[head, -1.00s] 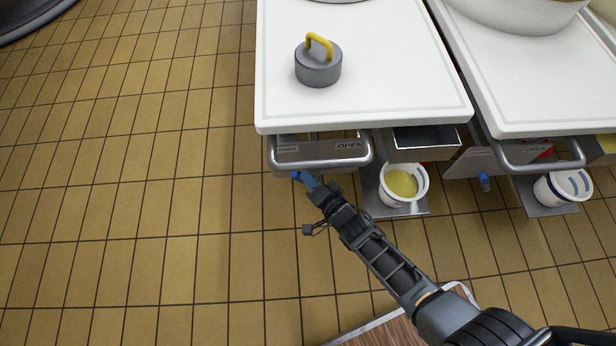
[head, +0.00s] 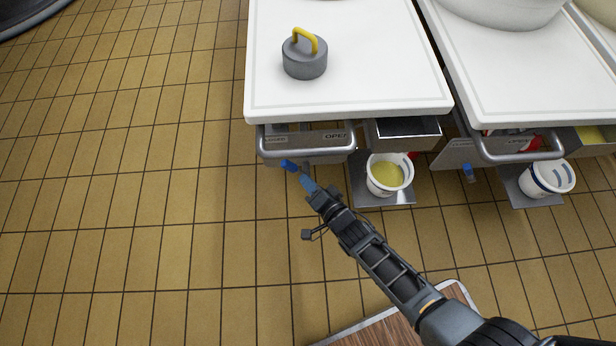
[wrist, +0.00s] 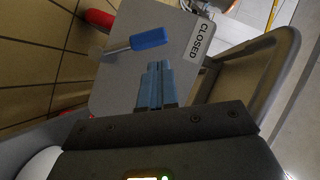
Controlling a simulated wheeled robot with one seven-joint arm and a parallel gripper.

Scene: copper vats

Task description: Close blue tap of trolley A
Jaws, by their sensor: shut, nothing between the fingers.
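The blue tap handle (head: 288,164) sticks out below the front rail of the left trolley (head: 340,98); whether this trolley is A cannot be read. In the wrist view the blue handle (wrist: 148,38) lies across the grey panel (wrist: 140,75), its free end pointing towards the CLOSED label (wrist: 198,40). My gripper (head: 307,182) is shut and empty, just below and right of the handle in the head view. In the wrist view its blue fingers (wrist: 155,82) show a gap to the handle.
A white bucket of yellow liquid (head: 389,175) stands on a low shelf right of my gripper. The right trolley (head: 545,95) has its own blue tap (head: 469,172) and bucket (head: 546,179). A grey weight (head: 305,62) sits on the left top. Tiled floor at left is clear.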

